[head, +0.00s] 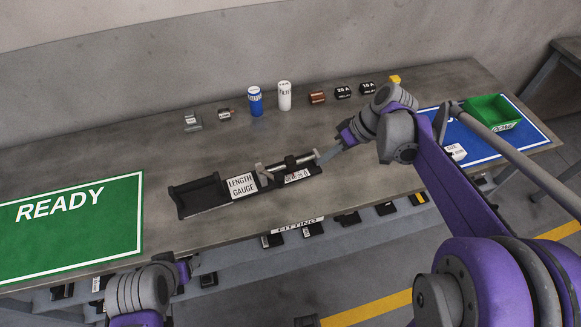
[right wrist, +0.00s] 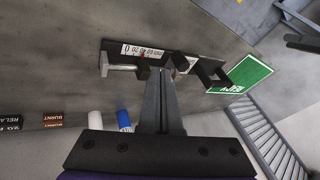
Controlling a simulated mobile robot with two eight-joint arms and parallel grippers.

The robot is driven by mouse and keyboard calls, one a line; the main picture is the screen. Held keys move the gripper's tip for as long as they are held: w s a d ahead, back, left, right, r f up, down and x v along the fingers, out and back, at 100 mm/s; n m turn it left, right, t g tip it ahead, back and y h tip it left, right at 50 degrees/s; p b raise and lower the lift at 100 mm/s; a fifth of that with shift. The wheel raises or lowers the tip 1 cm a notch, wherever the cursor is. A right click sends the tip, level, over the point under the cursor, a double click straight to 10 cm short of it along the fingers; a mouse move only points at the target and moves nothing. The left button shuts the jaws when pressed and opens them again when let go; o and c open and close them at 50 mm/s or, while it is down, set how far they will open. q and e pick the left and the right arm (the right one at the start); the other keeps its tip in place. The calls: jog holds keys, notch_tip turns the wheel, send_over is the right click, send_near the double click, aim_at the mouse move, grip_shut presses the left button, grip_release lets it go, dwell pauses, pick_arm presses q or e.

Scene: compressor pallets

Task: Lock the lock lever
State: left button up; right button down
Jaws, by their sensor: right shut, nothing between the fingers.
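The length gauge (head: 243,186) lies on the table, a dark fixture with a white label, a scale and a silver rod (head: 300,160). The rod has a small cross-handle at its right end. I cannot tell for certain which part is the lock lever. The gauge shows in the right wrist view (right wrist: 155,50) with a red mark on its scale. My right gripper (head: 326,156) is shut and empty, near the right end of the rod. Its narrow fingers (right wrist: 158,72) hide part of the gauge in the wrist view. My left gripper (head: 187,268) is low at the front edge, its fingers unclear.
A green READY mat (head: 75,228) covers the left of the table. Blue (head: 255,101) and white (head: 285,95) cans and several small parts stand along the back. A green bin (head: 492,112) sits on a blue mat (head: 530,133) at the right. Parts lie on a lower shelf.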

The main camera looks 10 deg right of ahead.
jog(key=w+d, duration=0.1)
jog(key=w+n+y, duration=0.1)
jog(key=w, duration=0.1)
jog(key=shift+d+r, duration=0.1)
jog(key=shift+d, duration=0.25)
send_near(270, 174)
notch_tip(270, 174, down, 5)
jog(key=d, duration=0.1)
jog(key=shift+s+a, duration=0.2)
jog(key=shift+s, duration=0.2)
